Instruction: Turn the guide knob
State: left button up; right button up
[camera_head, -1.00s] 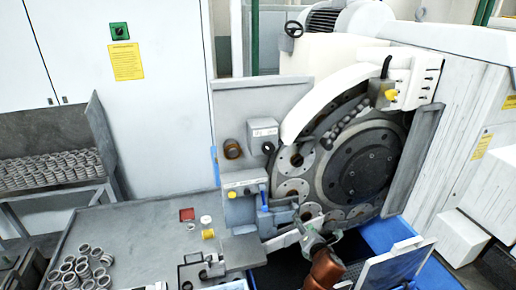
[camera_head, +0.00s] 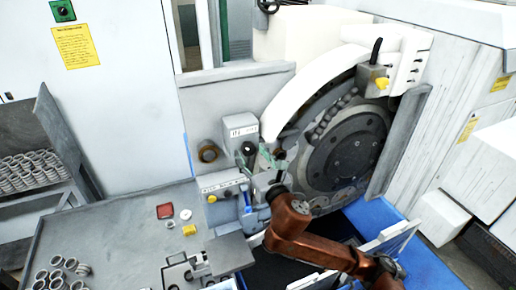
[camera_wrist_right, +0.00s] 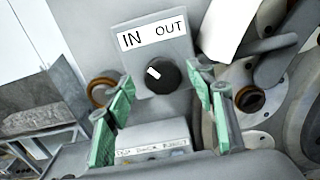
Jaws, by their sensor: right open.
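The guide knob (camera_head: 248,148) is a round black knob on a grey box labelled IN and OUT, on the front of the grinder. In the right wrist view the knob (camera_wrist_right: 165,75) has a white mark pointing to the upper left, towards IN. My right gripper (camera_head: 264,157) is open just in front of and to the right of the knob in the head view. In the wrist view its green-padded fingers (camera_wrist_right: 161,88) stand on either side of the knob, apart from it and with nothing between them. My left gripper is not in view.
A brown ring port (camera_head: 208,151) is left of the knob box. A panel with a yellow button (camera_head: 211,198) sits below it. The big grinding disc (camera_head: 345,152) and white guard (camera_head: 318,85) are to the right. Loose metal rings (camera_head: 62,270) lie on the grey table.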

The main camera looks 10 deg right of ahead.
jog(key=shift+w+a, duration=0.15)
jog(key=shift+w, duration=0.4)
jog(key=shift+w+d, duration=0.1)
jog(key=shift+d, duration=0.1)
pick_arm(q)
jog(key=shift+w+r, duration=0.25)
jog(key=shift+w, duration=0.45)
pick_arm(e)
jog(key=shift+w, duration=0.1)
jog(key=shift+a, duration=0.1)
jog(key=shift+c, duration=0.3)
